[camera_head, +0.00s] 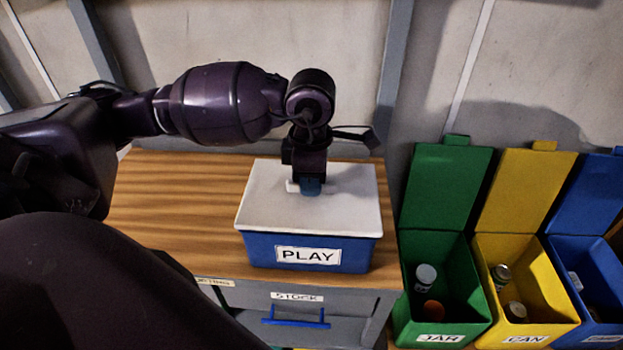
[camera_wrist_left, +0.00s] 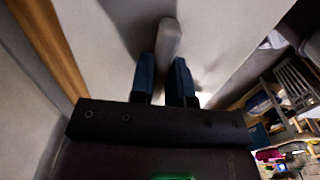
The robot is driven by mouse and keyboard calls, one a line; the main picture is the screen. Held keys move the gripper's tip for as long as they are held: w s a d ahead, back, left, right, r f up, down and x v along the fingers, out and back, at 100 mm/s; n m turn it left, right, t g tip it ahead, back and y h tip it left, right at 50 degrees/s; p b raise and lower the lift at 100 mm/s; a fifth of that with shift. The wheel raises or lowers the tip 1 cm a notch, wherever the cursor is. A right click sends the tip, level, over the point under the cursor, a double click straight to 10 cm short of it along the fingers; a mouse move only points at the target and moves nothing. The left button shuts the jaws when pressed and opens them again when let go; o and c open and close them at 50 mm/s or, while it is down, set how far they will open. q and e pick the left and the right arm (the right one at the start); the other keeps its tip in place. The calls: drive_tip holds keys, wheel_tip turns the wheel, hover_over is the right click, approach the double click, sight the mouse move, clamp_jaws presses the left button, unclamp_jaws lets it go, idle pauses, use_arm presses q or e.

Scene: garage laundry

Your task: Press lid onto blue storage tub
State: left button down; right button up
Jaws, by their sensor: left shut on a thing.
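A blue storage tub (camera_head: 262,250) labelled PLAY stands on the wooden worktop at its right end. A white lid (camera_head: 268,208) lies over the tub's top and looks about level; I cannot tell whether it is fully seated all round. My left gripper (camera_head: 310,187) points down at the lid's middle and is shut on the lid's pale handle bar. In the left wrist view the two blue fingers (camera_wrist_left: 168,80) stand either side of the grey-white handle (camera_wrist_left: 169,38), with the lid (camera_wrist_left: 225,30) behind. My right gripper is not in view.
The wooden worktop (camera_head: 165,205) is clear left of the tub. A drawer labelled STOCK with a blue handle (camera_head: 296,320) is below. Open green (camera_head: 445,250), yellow (camera_head: 524,250) and blue (camera_head: 583,255) bins stand at the right, with jars and cans inside. A wall is close behind.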

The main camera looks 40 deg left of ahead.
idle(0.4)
use_arm(q)
drive_tip(key=c, duration=0.5)
unclamp_jaws()
drive_tip(key=shift+r, duration=0.1)
drive_tip(key=shift+r+p, duration=1.55)
drive_tip(key=shift+r, duration=1.85)
clamp_jaws()
